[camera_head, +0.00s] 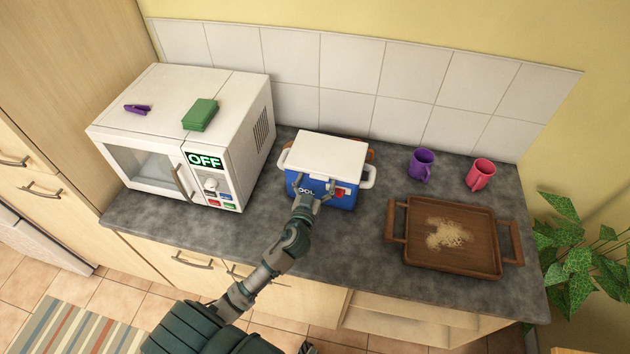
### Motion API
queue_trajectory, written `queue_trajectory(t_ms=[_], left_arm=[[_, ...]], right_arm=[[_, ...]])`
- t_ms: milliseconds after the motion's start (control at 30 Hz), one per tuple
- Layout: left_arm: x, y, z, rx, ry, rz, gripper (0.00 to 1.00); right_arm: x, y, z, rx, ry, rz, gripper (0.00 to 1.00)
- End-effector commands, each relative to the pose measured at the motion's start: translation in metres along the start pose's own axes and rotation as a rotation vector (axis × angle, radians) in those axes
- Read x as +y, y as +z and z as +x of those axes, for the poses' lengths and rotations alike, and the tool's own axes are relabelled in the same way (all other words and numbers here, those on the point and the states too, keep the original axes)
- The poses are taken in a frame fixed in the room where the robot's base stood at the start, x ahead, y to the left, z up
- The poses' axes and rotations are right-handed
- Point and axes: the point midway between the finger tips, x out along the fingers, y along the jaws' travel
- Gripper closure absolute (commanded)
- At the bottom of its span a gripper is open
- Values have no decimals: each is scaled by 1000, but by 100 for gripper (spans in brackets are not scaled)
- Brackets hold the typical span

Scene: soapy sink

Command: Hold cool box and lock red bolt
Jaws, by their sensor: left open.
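The cool box (326,157) stands on the dark counter, with a white lid, a blue body and white side handles. The red bolt (341,192) is a small red piece on its front face, right of the lettering. My left gripper (312,187) is open at the front of the cool box, its fingers just left of the red bolt. It partly covers the lettering. I cannot tell whether it touches the box. A small dark part at the bottom edge may belong to my right arm, but no right gripper shows.
A white microwave (172,125) marked OFF stands to the left, with a green block (200,114) and a purple clip (137,109) on top. A wooden tray (415,231) with crumbs lies right.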

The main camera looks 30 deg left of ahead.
Motion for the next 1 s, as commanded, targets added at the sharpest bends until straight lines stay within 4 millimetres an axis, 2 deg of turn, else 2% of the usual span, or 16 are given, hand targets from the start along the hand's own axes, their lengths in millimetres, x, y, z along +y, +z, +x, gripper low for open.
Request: queue_trajectory(t_ms=[233, 267, 433, 600, 633, 900, 933, 1000], left_arm=[[-1, 1, 1, -1, 0, -2, 8], [-2, 1, 1, -1, 0, -2, 13], [-4, 2, 2, -1, 1, -4, 56], [-5, 2, 2, -2, -1, -5, 98], [-5, 2, 2, -3, -1, -5, 100], [-4, 3, 1, -6, -3, -5, 100], [-4, 4, 1, -6, -3, -5, 33], [-4, 4, 1, -6, -2, -4, 16]], right_arm=[[12, 5, 0, -7, 13, -5, 58], [14, 5, 0, -8, 16, -5, 58], [24, 6, -1, -9, 27, -6, 58], [24, 4, 0, -7, 27, -5, 58], [22, 4, 0, -6, 26, -5, 58], [4, 0, 0, -1, 5, 1, 58], [4, 0, 0, -1, 5, 0, 58], [5, 0, 0, -1, 6, -1, 58]])
